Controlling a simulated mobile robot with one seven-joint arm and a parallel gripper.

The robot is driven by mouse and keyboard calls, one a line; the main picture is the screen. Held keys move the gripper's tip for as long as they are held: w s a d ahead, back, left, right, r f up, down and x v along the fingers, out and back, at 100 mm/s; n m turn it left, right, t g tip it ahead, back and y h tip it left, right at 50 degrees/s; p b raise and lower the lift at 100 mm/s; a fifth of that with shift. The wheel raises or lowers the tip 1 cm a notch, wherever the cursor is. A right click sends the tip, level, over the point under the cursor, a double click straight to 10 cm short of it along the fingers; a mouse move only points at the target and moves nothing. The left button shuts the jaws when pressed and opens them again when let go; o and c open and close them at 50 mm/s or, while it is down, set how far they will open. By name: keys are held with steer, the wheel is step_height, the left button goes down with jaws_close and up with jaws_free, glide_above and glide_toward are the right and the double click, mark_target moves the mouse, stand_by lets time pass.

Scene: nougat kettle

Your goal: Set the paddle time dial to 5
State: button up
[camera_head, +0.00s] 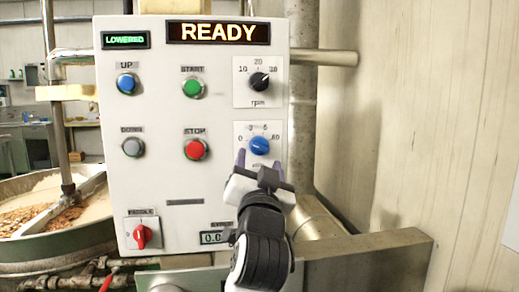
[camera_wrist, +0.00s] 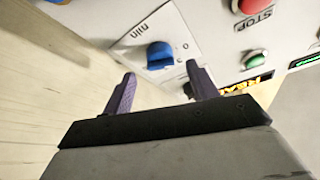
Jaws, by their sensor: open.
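The blue dial (camera_head: 259,145) sits on a white square plate at the lower right of the control panel. Its scale shows 0 on the left, but the other marks are small and partly unreadable. I cannot tell exactly where its pointer is. My gripper (camera_head: 259,164) is open just below and in front of the dial, with its purple fingers apart. In the wrist view the picture is turned over: the blue dial (camera_wrist: 159,55) shows beyond and between the open fingertips (camera_wrist: 160,73), apart from them, near the word "min".
The white panel (camera_head: 180,165) also carries a black rpm dial (camera_head: 259,82), a green START button (camera_head: 193,87), a red STOP button (camera_head: 196,149) and a red paddle switch (camera_head: 141,235). The display (camera_head: 218,32) reads READY. A metal beam (camera_head: 380,258) runs below on the right.

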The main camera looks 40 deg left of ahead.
mark_target(259, 150)
steer(key=shift+p+x, duration=0.3)
steer(key=shift+x, duration=1.8)
steer(key=shift+c, duration=0.5)
steer(key=c, duration=0.9)
